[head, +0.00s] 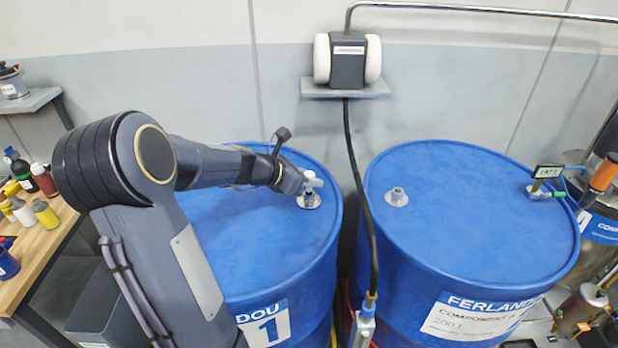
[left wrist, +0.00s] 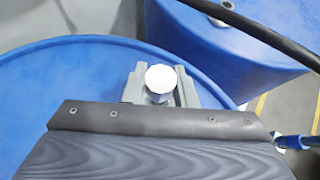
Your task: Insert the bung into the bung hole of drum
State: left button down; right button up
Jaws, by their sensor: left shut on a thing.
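My left gripper (head: 312,185) reaches over the left blue drum (head: 262,250). It is shut on a small white-topped piece, which appears to be the bung (head: 310,174). In the left wrist view the bung (left wrist: 160,79) shows as a round white top between the grey fingers (left wrist: 158,92). The held piece is right at the metal bung hole fitting (head: 309,202) near that drum's right rim. The fingers hide its lower end, so I cannot tell whether it is in the hole or just above. My right gripper is not in view.
A second blue drum (head: 470,225) stands to the right, with an open-looking metal fitting (head: 397,196) and a small display (head: 549,171). A black hose (head: 357,180) hangs between the drums from a wall-mounted pump (head: 347,60). A wooden bench (head: 45,240) with bottles is at left.

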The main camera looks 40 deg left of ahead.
aim_at(309, 191)
pick_arm(q)
jog(key=shift+f+b, duration=1.35)
jog(key=shift+f, duration=0.3)
jog(key=c, duration=1.1)
grip_release()
jog(key=shift+r, duration=0.1)
jog(key=v, duration=0.8)
jog(key=shift+d, duration=0.1)
jog(key=s+d+m+g+h, duration=0.1)
jog(key=s+d+m+g, duration=0.1)
jog(key=s+d+m, duration=0.5)
jog(key=s+d+m+g+h, duration=0.1)
jog(key=s+d+m, duration=0.2)
jog(key=d+m, duration=0.75)
jog(key=s+d+f+m, duration=0.1)
jog(key=s+m, duration=0.2)
jog(key=m, duration=0.1)
jog(key=s+d+f+m+g+y, duration=0.1)
jog(key=s+d+m, duration=0.1)
jog(key=m, duration=0.3)
jog(key=s+d+f+m+g, duration=0.1)
jog(key=s+d+f+m, duration=0.1)
jog(key=s+m, duration=0.2)
jog(key=shift+s+y, duration=0.1)
jog(key=shift+y, duration=0.3)
